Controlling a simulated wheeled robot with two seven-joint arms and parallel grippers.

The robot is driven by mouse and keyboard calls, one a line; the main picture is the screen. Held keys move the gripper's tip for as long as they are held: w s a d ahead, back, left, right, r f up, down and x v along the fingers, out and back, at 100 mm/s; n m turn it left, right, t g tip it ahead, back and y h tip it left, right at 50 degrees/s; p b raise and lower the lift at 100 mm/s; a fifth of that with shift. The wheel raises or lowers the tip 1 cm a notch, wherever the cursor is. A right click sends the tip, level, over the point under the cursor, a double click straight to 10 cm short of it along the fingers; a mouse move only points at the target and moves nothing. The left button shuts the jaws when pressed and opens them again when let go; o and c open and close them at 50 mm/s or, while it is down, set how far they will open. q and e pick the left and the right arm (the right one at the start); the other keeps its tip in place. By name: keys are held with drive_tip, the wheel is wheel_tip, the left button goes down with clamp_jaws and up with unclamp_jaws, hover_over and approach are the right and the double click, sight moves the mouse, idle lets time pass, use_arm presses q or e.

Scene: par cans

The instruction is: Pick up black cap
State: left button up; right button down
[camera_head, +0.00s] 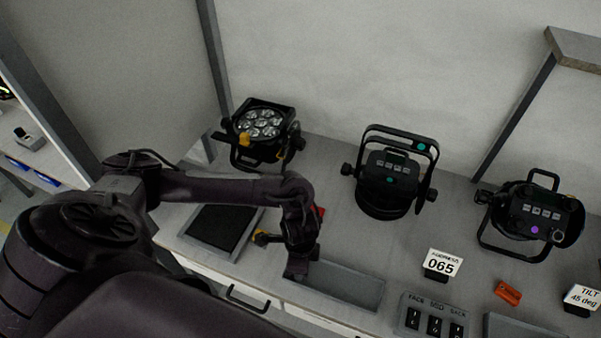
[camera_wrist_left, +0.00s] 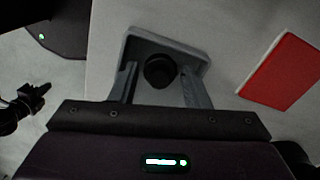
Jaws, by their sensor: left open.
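The black cap (camera_wrist_left: 160,70) is a small dark round piece in the left wrist view. It lies between the two grey fingers of my left gripper (camera_wrist_left: 159,82), which is open. A grey raised rim (camera_wrist_left: 165,40) bounds the cap on its far side; the cap's underside and any contact with the fingers cannot be made out. In the head view my left gripper (camera_head: 300,264) points down at the left end of a long grey tray (camera_head: 350,284). The cap cannot be seen there, hidden by the gripper. My right gripper is not in view.
A red flat piece (camera_wrist_left: 285,72) lies to the right in the wrist view. A dark-padded tray (camera_head: 217,229) lies left of my gripper. Par cans stand behind, one with lenses (camera_head: 260,124), one central (camera_head: 388,180), one right (camera_head: 535,215). A 065 sign (camera_head: 442,264) stands right.

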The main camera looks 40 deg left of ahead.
use_arm(q)
drive_tip(key=c, duration=0.5)
drive_tip(key=shift+c, duration=1.3)
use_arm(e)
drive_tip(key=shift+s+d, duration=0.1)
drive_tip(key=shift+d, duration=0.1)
use_arm(q)
drive_tip(key=shift+r, duration=0.15)
